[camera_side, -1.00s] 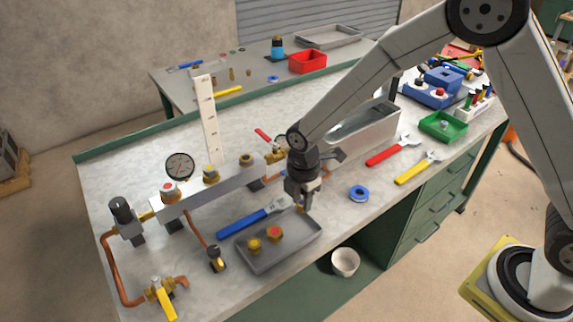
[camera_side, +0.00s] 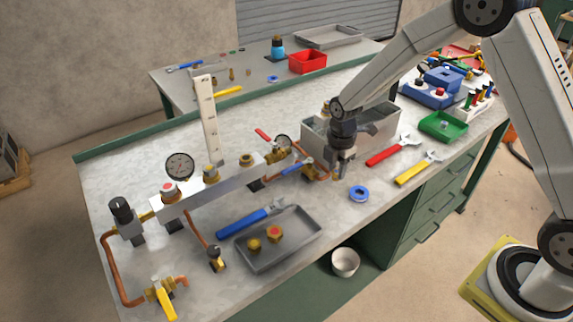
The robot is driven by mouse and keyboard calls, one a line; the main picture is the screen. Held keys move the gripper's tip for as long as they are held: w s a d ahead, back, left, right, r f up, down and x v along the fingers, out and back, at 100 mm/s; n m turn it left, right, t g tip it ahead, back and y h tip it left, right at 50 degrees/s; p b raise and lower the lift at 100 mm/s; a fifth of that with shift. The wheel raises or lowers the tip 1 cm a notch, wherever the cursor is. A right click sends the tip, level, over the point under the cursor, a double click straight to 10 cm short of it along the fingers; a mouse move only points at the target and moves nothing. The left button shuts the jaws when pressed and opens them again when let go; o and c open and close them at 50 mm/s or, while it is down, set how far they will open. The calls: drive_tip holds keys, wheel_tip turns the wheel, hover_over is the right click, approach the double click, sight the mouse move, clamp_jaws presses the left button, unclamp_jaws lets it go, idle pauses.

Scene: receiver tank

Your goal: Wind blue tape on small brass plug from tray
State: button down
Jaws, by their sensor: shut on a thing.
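My gripper (camera_side: 339,174) is shut on a small brass plug (camera_side: 336,178), little of which shows between the fingertips. It is above the bench, up and to the left of the roll of blue tape (camera_side: 359,194), and apart from it. The blue tape roll lies flat on the bench. The grey tray (camera_side: 298,247) sits near the front edge. It holds a brass fitting (camera_side: 254,246) and a larger brass fitting with a red top (camera_side: 275,234).
A blue-handled wrench (camera_side: 243,221) lies behind the tray. The manifold (camera_side: 228,183) with its gauge and valves is to the left. A metal tank (camera_side: 375,133) stands behind my gripper. Red (camera_side: 388,154) and yellow (camera_side: 412,173) wrenches lie to the right.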

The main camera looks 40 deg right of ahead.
drive_tip(key=d, duration=0.5)
drive_tip(key=shift+d+f, duration=0.1)
drive_tip(key=shift+d, duration=0.05)
drive_tip(key=shift+f, duration=0.1)
